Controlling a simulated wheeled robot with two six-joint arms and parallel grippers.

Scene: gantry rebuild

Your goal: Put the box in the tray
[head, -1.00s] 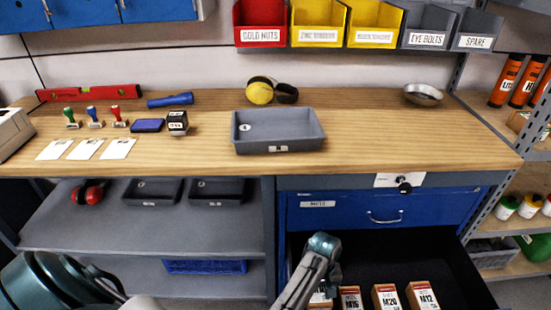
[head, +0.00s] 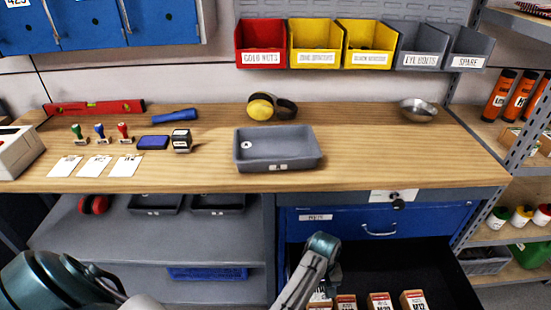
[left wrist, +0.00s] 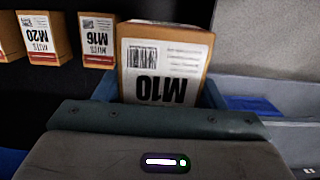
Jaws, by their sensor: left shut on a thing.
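The M10 box (left wrist: 165,65), orange-brown with a white label, is between the fingers of my left gripper (left wrist: 158,92) in the left wrist view. The gripper is shut on it. In the head view my left arm reaches down over the open drawer, and its wrist hides most of the gripper and box. The grey tray (head: 262,168) sits on the wooden bench, above and behind the drawer. It has a small white disc inside and a label on its front. My right gripper is not in view.
The bench right of the tray is clear.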

